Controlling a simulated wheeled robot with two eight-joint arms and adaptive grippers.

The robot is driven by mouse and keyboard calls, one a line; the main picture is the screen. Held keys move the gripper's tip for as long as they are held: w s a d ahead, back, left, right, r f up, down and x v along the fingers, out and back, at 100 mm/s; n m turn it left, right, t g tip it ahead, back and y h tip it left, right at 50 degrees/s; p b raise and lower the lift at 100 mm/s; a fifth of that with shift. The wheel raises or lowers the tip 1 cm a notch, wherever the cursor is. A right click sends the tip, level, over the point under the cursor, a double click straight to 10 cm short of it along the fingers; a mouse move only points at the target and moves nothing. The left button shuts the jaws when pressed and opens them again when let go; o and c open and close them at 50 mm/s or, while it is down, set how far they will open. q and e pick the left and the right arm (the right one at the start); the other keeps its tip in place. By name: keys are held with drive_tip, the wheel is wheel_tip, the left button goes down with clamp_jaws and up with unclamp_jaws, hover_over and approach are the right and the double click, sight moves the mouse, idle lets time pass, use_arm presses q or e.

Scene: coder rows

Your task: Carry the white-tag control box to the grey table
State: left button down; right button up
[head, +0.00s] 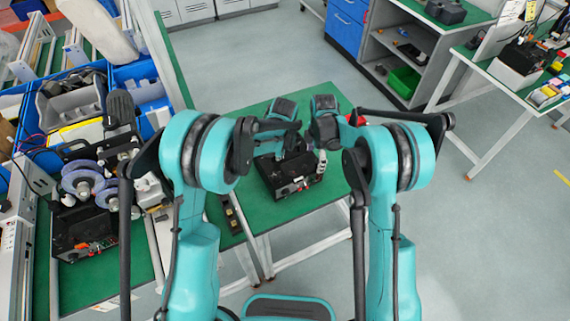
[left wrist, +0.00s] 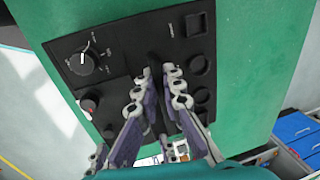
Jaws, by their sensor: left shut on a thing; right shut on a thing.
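A black control box (head: 286,178) is on or just above the green top of the middle table (head: 268,212); I cannot tell which. My left gripper (left wrist: 158,72) is shut on the box at the panel's middle. My right gripper (head: 320,158) is shut on the box's right part, its fingertips partly hidden. Another black box (head: 70,232) lies on the left bench. No table top here looks plainly grey.
The left bench is crowded with blue bins (head: 135,72), purple-grey reels (head: 82,182) and tools. A grey shelf unit with blue drawers (head: 345,32) stands behind. A table at the right (head: 490,75) holds a white box and small items. The grey floor (head: 430,220) between is clear.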

drive_tip(key=shift+s+f, duration=0.2)
drive_tip(key=shift+s, duration=0.05)
